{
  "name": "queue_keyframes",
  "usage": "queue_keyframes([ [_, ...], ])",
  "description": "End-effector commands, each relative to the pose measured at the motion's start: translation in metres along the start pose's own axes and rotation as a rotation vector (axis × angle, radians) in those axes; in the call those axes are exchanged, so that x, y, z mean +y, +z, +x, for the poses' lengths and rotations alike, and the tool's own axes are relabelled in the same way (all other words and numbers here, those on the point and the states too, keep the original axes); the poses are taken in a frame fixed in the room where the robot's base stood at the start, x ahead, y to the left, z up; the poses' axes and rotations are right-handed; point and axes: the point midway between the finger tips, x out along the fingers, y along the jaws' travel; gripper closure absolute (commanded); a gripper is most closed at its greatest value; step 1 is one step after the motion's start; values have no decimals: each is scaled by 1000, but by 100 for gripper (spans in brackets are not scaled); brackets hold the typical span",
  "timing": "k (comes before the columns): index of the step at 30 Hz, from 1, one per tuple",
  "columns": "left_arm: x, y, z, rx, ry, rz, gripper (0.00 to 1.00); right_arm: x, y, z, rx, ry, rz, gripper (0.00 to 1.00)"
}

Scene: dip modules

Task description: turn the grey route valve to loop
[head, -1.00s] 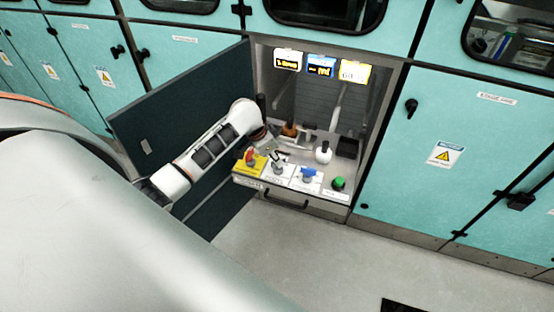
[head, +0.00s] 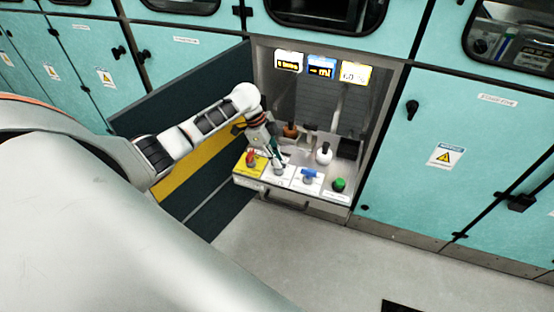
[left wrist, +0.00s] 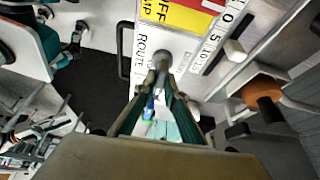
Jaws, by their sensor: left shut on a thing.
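The grey route valve (left wrist: 162,60) stands on the white label marked ROUTE in the left wrist view. My left gripper (left wrist: 160,88) reaches it with its two green-lined fingers closed around the grey handle. In the head view my left gripper (head: 274,153) points down onto the white panel from above, and the grey valve (head: 279,169) is partly hidden by the fingers. I cannot read which way its handle points. The red valve (head: 251,159) on its yellow plate is just left of it, and the blue valve (head: 309,176) is to its right. My right gripper is not in view.
A green knob (head: 340,184) sits at the panel's right end. Behind are a white flask-like vessel (head: 324,153) and an orange-brown part (head: 290,129). Lit displays (head: 322,66) hang above. The open dark cabinet door (head: 215,212) stands left, beside my arm. The floor in front is clear.

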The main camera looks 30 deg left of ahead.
Motion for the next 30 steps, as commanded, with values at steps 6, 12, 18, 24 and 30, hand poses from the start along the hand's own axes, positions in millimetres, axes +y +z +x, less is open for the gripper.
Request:
queue_keyframes([
  [6, -1, 0, 0, -1, 19, 46, 100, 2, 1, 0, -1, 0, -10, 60],
  [12, 0, 1, 0, -2, 25, 59, 100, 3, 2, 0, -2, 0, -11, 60],
  [18, 0, 1, 0, -3, 25, 60, 100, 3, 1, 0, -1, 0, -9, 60],
  [24, 0, 0, 0, -2, 25, 59, 72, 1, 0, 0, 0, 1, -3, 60],
  [30, 0, 0, 0, -1, 24, 58, 72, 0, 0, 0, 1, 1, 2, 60],
])
